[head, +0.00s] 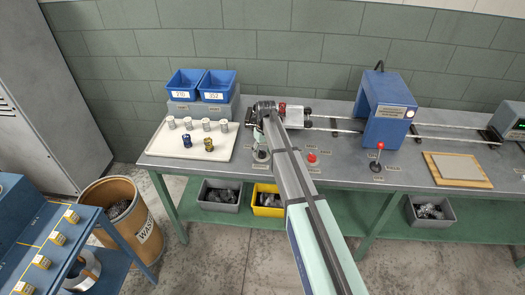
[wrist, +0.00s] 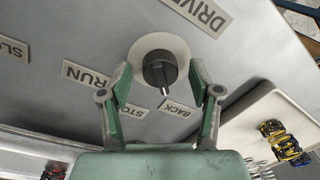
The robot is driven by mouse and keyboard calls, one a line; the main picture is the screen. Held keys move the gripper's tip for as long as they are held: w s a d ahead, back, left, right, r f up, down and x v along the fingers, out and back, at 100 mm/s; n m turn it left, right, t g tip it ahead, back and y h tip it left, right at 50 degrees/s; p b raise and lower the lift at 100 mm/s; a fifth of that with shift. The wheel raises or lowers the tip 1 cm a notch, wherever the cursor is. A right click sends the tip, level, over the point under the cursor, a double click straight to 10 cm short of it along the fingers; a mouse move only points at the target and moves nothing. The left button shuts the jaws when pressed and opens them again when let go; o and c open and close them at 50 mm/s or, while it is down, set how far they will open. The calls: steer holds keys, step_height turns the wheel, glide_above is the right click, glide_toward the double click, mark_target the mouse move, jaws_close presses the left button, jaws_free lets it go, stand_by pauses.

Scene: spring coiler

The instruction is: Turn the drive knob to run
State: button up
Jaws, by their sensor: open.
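The drive knob (wrist: 158,70) is black, with a white pointer line, on a round pale plate (wrist: 172,44) in the wrist view. Its pointer faces down in the picture, between the STOP label (wrist: 133,109) and the BACK label (wrist: 181,107). The RUN label (wrist: 85,75) lies left of the knob, and the DRIVE label (wrist: 202,14) lies above right. My gripper (wrist: 160,76) is open, one green-padded finger on each side of the knob, with gaps visible. In the head view my gripper (head: 262,142) is over the bench's left part; my arm partly hides the panel there.
Right of my arm are a red button (head: 311,158), a red-knobbed lever (head: 379,150) and a blue machine housing (head: 386,112).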

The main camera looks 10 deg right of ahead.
steer(key=c, duration=1.1)
steer(key=shift+c, duration=0.2)
